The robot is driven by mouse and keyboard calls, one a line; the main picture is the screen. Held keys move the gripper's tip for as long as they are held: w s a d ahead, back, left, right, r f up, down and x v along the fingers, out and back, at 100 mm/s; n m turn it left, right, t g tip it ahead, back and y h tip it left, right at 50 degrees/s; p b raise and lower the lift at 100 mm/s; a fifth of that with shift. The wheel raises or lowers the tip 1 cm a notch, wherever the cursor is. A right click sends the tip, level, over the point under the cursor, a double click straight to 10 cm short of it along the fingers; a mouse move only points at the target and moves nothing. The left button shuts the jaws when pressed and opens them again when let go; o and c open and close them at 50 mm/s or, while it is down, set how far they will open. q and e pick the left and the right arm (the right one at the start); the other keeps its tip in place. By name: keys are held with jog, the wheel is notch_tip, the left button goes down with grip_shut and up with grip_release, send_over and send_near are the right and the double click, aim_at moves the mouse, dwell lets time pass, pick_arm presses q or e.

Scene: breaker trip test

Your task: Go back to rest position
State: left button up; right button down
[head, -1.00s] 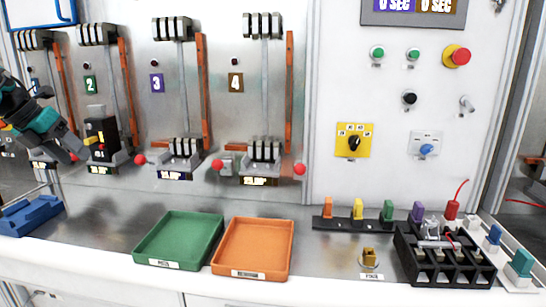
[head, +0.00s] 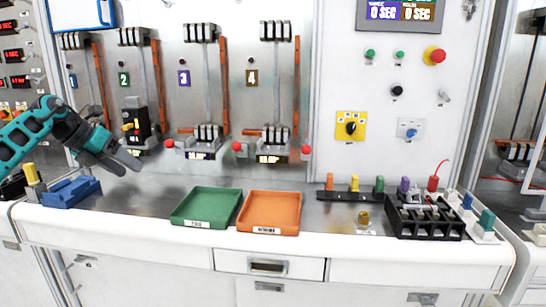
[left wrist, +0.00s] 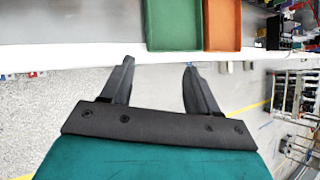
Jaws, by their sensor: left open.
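My left gripper (head: 130,163) is teal and black and hangs in the air at the left of the head view, in front of the breaker panel and above the worktop. In the left wrist view its two dark fingers (left wrist: 158,80) are apart with nothing between them. The green tray (head: 207,208) and the orange tray (head: 270,213) lie to the right of the gripper on the worktop. The green tray (left wrist: 174,25) and orange tray (left wrist: 222,25) also show beyond the fingers in the left wrist view. My right gripper does not show.
A blue holder (head: 70,191) stands on the worktop below my left arm. The breaker panel (head: 220,80) carries several lever units. At the right are a black slotted block (head: 425,222), coloured plugs and a yellow selector plate (head: 351,125). The worktop front edge (head: 150,232) is clear.

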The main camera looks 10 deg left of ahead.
pick_arm(q)
jog(key=w+d+f+h, duration=0.1)
jog(key=d+f+h, duration=0.1)
jog(key=d+f, duration=0.35)
jog(key=w+d+f+t+h, duration=0.1)
jog(key=d+f+h, duration=0.1)
jog(key=d, duration=0.6)
jog(key=w+d+f+h, duration=0.1)
jog(key=d+f+h, duration=0.1)
jog(key=d+f, duration=0.35)
jog(key=s+d+f+n+t+h, duration=0.2)
jog(key=s+d+f+n, duration=0.15)
jog(key=d, duration=0.35)
jog(key=s+d+f+n+t+h, duration=0.1)
jog(key=s+d+f+n+t, duration=0.1)
jog(key=d+n, duration=0.35)
jog(key=s+f+n+y, duration=0.5)
jog(key=s+f+n, duration=0.4)
jog(key=s+n, duration=0.3)
jog(key=s+d+f+n+y, duration=0.1)
jog(key=s+f+n+y, duration=0.5)
jog(key=s+f+n, duration=0.3)
jog(key=s+n, duration=0.3)
jog(key=s, duration=0.2)
jog(key=shift+d+f+n+g, duration=0.25)
jog(key=shift+f+n+g, duration=0.05)
jog(key=shift+g, duration=0.1)
